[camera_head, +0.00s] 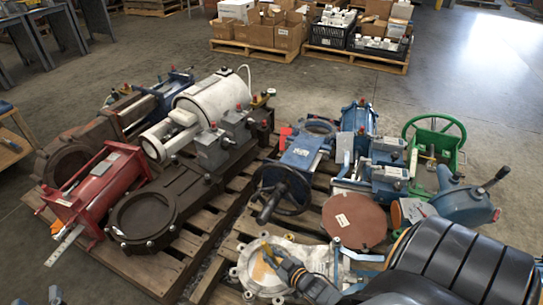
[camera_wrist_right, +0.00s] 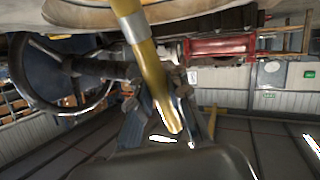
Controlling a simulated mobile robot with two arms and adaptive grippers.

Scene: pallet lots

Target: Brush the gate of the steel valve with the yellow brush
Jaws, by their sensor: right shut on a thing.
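The steel valve (camera_head: 318,257) is a pale silver casting with a flanged round face, low on the front pallet in the head view. My right gripper (camera_head: 274,256) is over its round face, shut on the yellow brush (camera_head: 268,262). In the right wrist view the yellow brush (camera_wrist_right: 150,65) has a yellow handle and a silver ferrule, and its handle passes between the dark fingers of the right gripper (camera_wrist_right: 166,106). Its head end meets a pale surface at the top edge; contact cannot be told. Dark tips at the lower left of the head view may be my left gripper (camera_head: 38,297).
A black handwheel (camera_head: 283,190), a brown disc (camera_head: 354,219) and blue valves crowd behind the steel valve. A green handwheel valve (camera_head: 434,137) stands at right. Dark and red valves (camera_head: 100,187) fill the left pallet. Bare concrete floor lies beyond, with loaded pallets at the back.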

